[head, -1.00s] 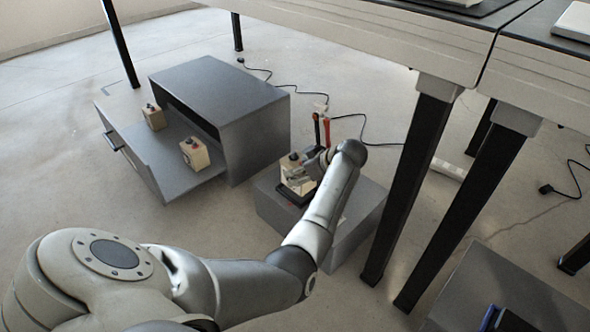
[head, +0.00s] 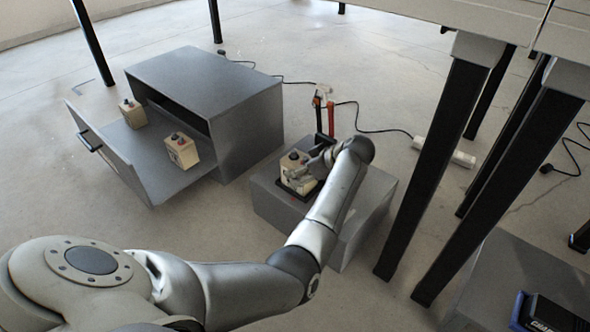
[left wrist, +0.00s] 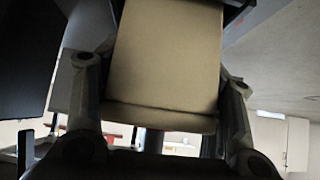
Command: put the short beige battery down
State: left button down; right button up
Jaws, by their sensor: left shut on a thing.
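The short beige battery (head: 293,166) with a dark top stands on a black base on the low grey box (head: 276,206). My left gripper (head: 306,175) is shut on it from the right, and the arm covers part of its right side. In the left wrist view the battery's beige face (left wrist: 167,60) fills the middle between my left gripper's fingers (left wrist: 163,90). I cannot tell whether its bottom bears fully on the base. My right gripper is in neither view.
A grey cabinet (head: 205,85) at the left has an open drawer (head: 150,180) with two other beige batteries (head: 182,150). Black table legs (head: 432,170) stand to the right. A white power strip (head: 452,152) lies on the floor.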

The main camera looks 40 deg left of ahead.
pick_arm(q)
jog(key=shift+w+r, duration=0.1)
jog(key=shift+r, duration=0.1)
jog(key=shift+f, duration=0.1)
jog(key=shift+c, duration=2)
grip_release()
jog(key=shift+d+f, duration=0.1)
jog(key=shift+f, duration=0.05)
